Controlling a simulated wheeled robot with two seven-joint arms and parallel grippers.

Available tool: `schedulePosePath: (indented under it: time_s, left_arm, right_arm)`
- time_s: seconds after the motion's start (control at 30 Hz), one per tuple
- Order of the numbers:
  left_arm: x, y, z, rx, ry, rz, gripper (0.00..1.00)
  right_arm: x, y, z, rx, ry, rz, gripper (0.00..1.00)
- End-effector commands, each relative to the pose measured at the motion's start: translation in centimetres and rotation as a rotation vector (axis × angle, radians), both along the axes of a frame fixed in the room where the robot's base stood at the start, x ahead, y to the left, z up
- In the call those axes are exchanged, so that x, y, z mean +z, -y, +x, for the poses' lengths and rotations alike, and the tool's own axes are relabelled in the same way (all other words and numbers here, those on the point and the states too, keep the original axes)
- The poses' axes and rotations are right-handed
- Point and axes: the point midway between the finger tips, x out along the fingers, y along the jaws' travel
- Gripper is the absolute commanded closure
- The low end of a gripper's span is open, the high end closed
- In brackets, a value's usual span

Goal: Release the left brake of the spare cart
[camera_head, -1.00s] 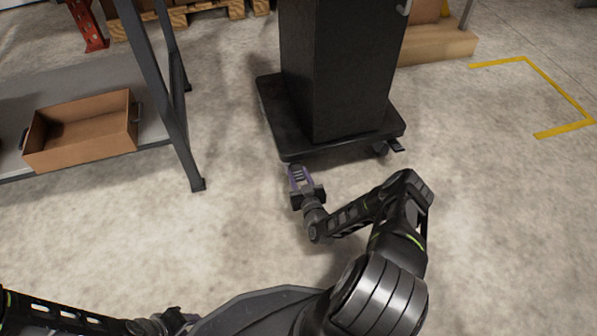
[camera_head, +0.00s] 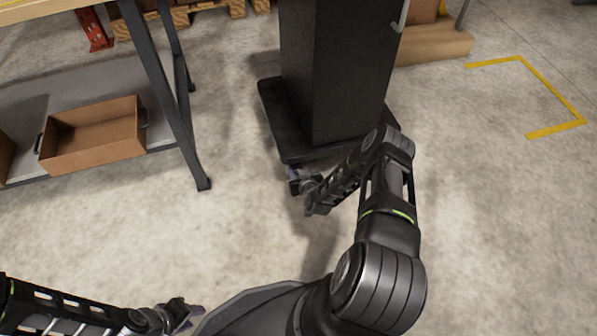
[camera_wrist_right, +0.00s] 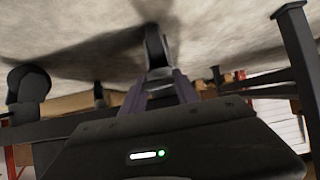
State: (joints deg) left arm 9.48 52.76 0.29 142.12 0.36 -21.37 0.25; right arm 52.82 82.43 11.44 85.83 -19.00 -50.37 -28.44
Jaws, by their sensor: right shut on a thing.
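The spare cart is a dark flat platform (camera_head: 276,112) carrying a tall black box (camera_head: 335,70) in the head view. My right gripper (camera_head: 293,172) is low at the platform's front left corner, partly under its edge. In the right wrist view, my right gripper (camera_wrist_right: 160,88) has its purple-edged fingers shut on a dark part at a caster (camera_wrist_right: 156,45), which I take to be the left brake. The brake's own shape is mostly hidden. The front right corner of the cart is covered by my right arm. My left gripper (camera_head: 182,316) is at the bottom left, away from the cart; its opening is unclear.
A workbench with a dark leg (camera_head: 190,150) and a lower shelf stands left of the cart. A brown bin (camera_head: 95,150) lies on that shelf. A pallet (camera_head: 435,47) is behind the cart. Floor to the right is clear, with yellow tape (camera_head: 550,85).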

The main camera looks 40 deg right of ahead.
Motion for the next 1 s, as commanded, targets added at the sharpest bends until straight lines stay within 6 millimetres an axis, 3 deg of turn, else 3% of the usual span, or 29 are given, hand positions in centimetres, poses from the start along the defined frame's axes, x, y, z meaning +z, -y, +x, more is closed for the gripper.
schedulePosePath:
  time_s: [0.17,0.2,0.43,0.77,1.0]
  left_arm:
    - [0.0,0.0,0.0,0.0,0.0,0.0,0.64]
    - [0.0,0.0,0.0,0.0,0.0,0.0,0.64]
    - [0.0,0.0,0.0,0.0,0.001,0.0,0.64]
    - [0.3,0.0,0.0,0.0,0.0,0.0,0.64]
    - [2.0,0.0,-0.2,-0.004,-0.007,-0.001,0.64]
  right_arm:
    - [0.0,0.1,-0.1,-0.003,-0.001,0.0,1.0]
    - [0.0,0.1,-0.1,-0.003,-0.001,0.0,0.6]
    - [0.0,0.1,0.0,-0.001,0.001,-0.001,0.42]
    - [0.3,-0.1,-0.3,0.0,0.001,0.0,0.42]
    - [2.2,-0.9,-2.7,0.001,-0.001,0.0,0.42]
